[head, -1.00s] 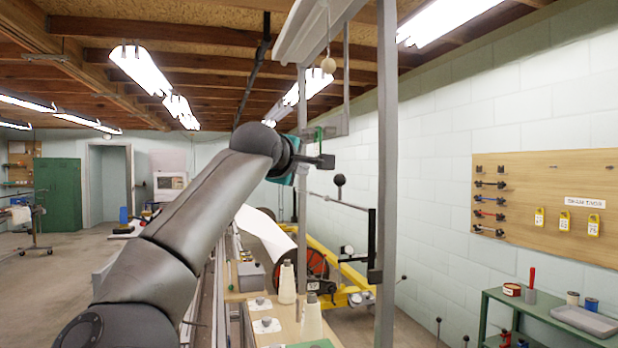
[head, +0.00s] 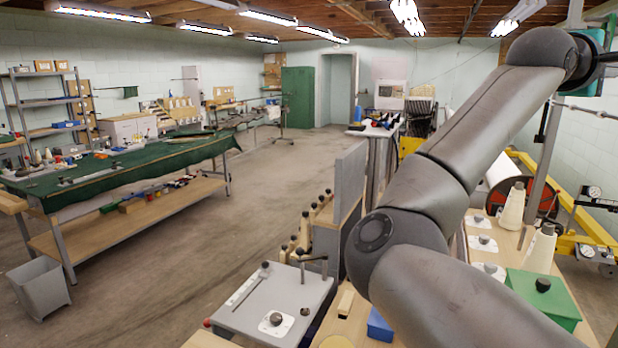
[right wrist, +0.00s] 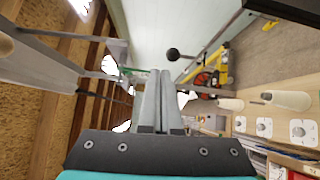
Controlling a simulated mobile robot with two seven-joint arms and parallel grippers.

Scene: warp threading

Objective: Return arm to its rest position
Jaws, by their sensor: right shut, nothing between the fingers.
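My right arm, dark grey and jointed, crosses the head view from the bottom right up to the top right corner. It is raised and stretched out over the wooden bench top (head: 455,265). Its wrist meets a teal part at the right edge of the head view, where the fingers are cut off. In the right wrist view my right gripper (right wrist: 159,75) has its two grey fingers pressed together with nothing between them. My left arm and left gripper are not in view.
White thread cones (head: 541,248) and a green box (head: 544,294) stand beneath and beside the arm. A yellow frame (head: 575,240) is at the right. A grey board (head: 351,187) stands left of the arm. Open floor (head: 270,190) separates it from the green-topped table (head: 110,172).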

